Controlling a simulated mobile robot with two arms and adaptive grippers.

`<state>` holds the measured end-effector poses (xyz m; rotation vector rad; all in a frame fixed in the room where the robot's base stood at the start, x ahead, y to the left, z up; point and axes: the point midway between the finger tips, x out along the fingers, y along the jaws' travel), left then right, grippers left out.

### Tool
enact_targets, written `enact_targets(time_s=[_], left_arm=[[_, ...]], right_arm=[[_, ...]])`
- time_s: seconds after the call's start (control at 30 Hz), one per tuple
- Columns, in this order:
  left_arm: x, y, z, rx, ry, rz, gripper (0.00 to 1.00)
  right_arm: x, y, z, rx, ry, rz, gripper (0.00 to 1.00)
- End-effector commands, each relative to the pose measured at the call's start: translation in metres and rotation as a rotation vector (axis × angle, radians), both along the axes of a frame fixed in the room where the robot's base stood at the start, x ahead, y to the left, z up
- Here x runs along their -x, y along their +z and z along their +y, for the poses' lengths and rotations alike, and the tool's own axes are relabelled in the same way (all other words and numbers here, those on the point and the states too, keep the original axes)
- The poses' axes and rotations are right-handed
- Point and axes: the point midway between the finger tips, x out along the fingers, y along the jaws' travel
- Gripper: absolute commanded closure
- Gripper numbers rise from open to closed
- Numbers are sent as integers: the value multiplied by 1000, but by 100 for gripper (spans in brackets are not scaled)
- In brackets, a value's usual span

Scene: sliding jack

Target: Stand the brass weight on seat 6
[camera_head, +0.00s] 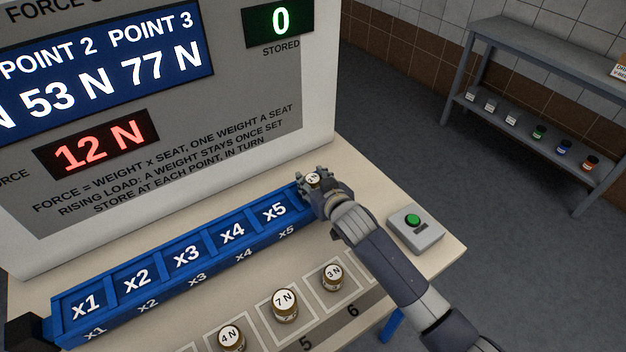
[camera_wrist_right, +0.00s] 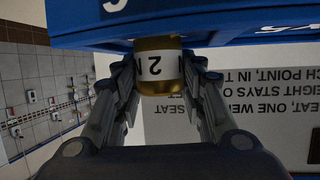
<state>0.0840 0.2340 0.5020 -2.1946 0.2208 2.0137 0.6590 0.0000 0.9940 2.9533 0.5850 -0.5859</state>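The brass weight (camera_head: 313,179), with a white label, is at the right end of the blue beam (camera_head: 180,262), just past seat x5, where the seat mark is hidden by my gripper. In the right wrist view the brass weight (camera_wrist_right: 158,72) reads 2 N and its far end meets the blue beam (camera_wrist_right: 225,30). My right gripper (camera_head: 314,184) has its fingers on both sides of the weight, seemingly touching it; they also show in the wrist view (camera_wrist_right: 160,85). My left gripper is not in view. The red force display (camera_head: 97,143) reads 12 N.
Weights marked 4 N (camera_head: 231,338), 7 N (camera_head: 285,304) and 3 N (camera_head: 332,276) stand on marked squares in front of the beam. A green button box (camera_head: 415,229) sits at the right. The green stored display (camera_head: 280,20) reads 0. A grey shelf (camera_head: 540,50) stands behind.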

Motion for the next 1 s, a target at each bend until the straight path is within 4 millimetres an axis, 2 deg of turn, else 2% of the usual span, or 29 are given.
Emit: enact_targets(time_s=[0.53,0.67,1.0], left_arm=[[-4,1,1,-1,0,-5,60],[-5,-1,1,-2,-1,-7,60],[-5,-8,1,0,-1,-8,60]], right_arm=[[5,4,-2,1,0,2,45],[17,9,-7,0,0,1,45],[62,29,-26,-1,1,0,45]])
